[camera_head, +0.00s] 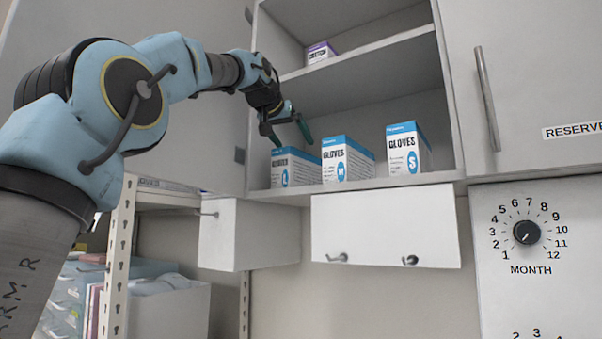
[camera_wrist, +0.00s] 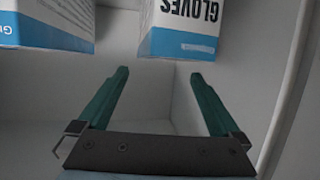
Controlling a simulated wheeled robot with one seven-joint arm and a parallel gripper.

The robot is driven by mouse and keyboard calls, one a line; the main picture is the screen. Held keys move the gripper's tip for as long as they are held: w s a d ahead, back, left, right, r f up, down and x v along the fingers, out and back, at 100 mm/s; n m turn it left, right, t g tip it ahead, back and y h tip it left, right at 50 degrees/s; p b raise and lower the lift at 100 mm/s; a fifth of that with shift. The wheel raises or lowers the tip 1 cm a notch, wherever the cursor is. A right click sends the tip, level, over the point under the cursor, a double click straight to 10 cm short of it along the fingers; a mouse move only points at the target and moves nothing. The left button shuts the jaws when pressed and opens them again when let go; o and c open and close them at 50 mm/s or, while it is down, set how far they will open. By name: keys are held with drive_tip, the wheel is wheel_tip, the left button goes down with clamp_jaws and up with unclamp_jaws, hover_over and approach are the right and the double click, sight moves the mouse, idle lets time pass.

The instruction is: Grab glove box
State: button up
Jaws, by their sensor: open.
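Three white and blue glove boxes stand on the lower cabinet shelf in the head view: the left one (camera_head: 296,169) marked L, the middle one (camera_head: 346,161), and the right one (camera_head: 407,150) marked S. My gripper (camera_head: 288,129) is in the cabinet opening, above and close to the left box. It is open, with two green fingers. In the wrist view my gripper (camera_wrist: 157,80) shows nothing between its fingers. One glove box (camera_wrist: 183,28) appears upside down just beyond the fingertips, and part of another (camera_wrist: 45,25) shows at the upper left.
A purple and white box (camera_head: 321,53) sits on the upper shelf (camera_head: 365,49). A closed cabinet door with a handle (camera_head: 487,98) is at the right. White drawer-like boxes (camera_head: 385,228) hang below the shelf. A month dial (camera_head: 527,233) is at lower right.

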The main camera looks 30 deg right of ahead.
sight(302, 175)
drive_tip(key=shift+f+p+x, duration=0.2)
drive_tip(key=shift+p+x, duration=0.45)
drive_tip(key=shift+x, duration=0.8)
drive_tip(key=shift+f+p+x, duration=0.2)
drive_tip(key=shift+p+x, duration=0.4)
drive_tip(key=shift+x, duration=0.9)
drive_tip(key=shift+s+a, duration=0.1)
drive_tip(key=shift+s, duration=0.1)
drive_tip(key=shift+c, duration=0.4)
drive_tip(key=shift+f, duration=0.1)
clamp_jaws()
